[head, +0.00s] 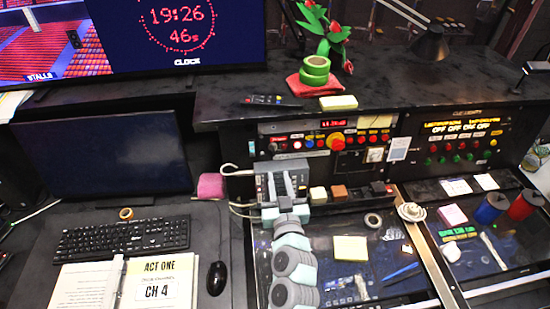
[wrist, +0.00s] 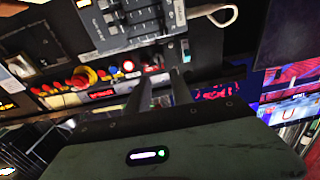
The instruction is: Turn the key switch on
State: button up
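The control panel (head: 318,155) stands upright at the back of the desk, with a red display, a row of lit buttons and a large red mushroom button (head: 336,141). A small pale round fitting (head: 375,155) at its lower right, beside a white tag (head: 397,148), looks like the key switch; its turned position is too small to read. My gripper (head: 279,178) is in front of the panel's left part, left of that fitting, over a grey fader box. In the wrist view my gripper (wrist: 160,76) has two dark fingers apart with nothing between them. The key is not clearly visible there.
The grey fader box (wrist: 130,20) is close to my fingers. Small blocks (head: 339,192) line the ledge below the panel. A second panel with coloured buttons (head: 458,140) stands to the right.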

aim_at(274, 153)
jog(key=w, duration=0.6)
jog(key=w+a, duration=0.1)
jog(key=w, duration=0.2)
jog(key=shift+r+p, duration=0.1)
jog(key=shift+p, duration=0.3)
grip_shut()
